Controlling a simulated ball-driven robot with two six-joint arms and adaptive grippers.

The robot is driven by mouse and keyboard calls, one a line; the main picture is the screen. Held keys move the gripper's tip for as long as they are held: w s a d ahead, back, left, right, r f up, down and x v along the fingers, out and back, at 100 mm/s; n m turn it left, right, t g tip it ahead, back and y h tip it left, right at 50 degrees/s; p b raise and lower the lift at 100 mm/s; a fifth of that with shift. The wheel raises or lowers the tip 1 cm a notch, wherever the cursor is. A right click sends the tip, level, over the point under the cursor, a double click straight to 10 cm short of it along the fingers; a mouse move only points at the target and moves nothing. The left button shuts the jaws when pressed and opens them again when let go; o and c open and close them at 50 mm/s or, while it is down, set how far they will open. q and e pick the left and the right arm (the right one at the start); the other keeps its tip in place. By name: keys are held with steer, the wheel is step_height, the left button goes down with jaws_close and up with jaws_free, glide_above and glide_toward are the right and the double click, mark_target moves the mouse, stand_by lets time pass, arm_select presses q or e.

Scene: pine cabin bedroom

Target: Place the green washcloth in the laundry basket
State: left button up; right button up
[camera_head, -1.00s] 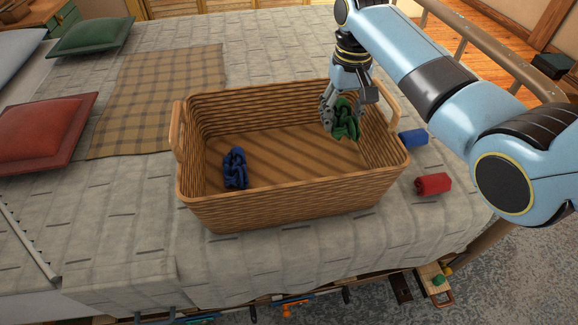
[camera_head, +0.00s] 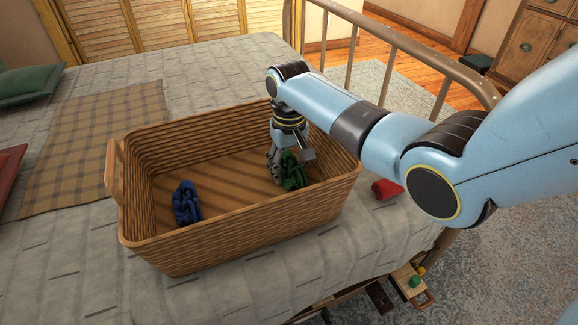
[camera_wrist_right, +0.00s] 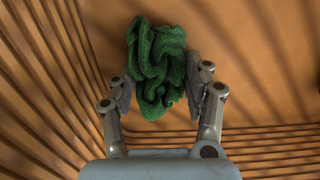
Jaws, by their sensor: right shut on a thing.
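The green washcloth (camera_head: 293,171) is a crumpled bundle at the right end of the wicker laundry basket (camera_head: 250,220). My right gripper (camera_head: 277,172) reaches down inside the basket and is shut on the washcloth. In the right wrist view the washcloth (camera_wrist_right: 157,68) sits between the two fingers (camera_wrist_right: 160,95), with the basket's floor behind it. I cannot tell whether the washcloth touches the floor. A dark blue crumpled cloth (camera_head: 187,204) lies on the basket floor at the left. My left gripper is not in view.
The basket stands on a bed with a grey quilt (camera_head: 90,270). A red rolled cloth (camera_head: 385,189) lies right of the basket, partly behind my arm. A plaid blanket (camera_head: 95,140) and green pillow (camera_head: 28,84) are at left. A metal bed rail (camera_head: 400,45) runs behind my arm.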

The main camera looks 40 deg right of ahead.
mark_target(289, 164)
steer(key=o, duration=0.7)
step_height(289, 164, up, 12)
steer(key=p, duration=0.3)
steer(key=shift+p, duration=0.35)
steer(key=shift+r, duration=0.1)
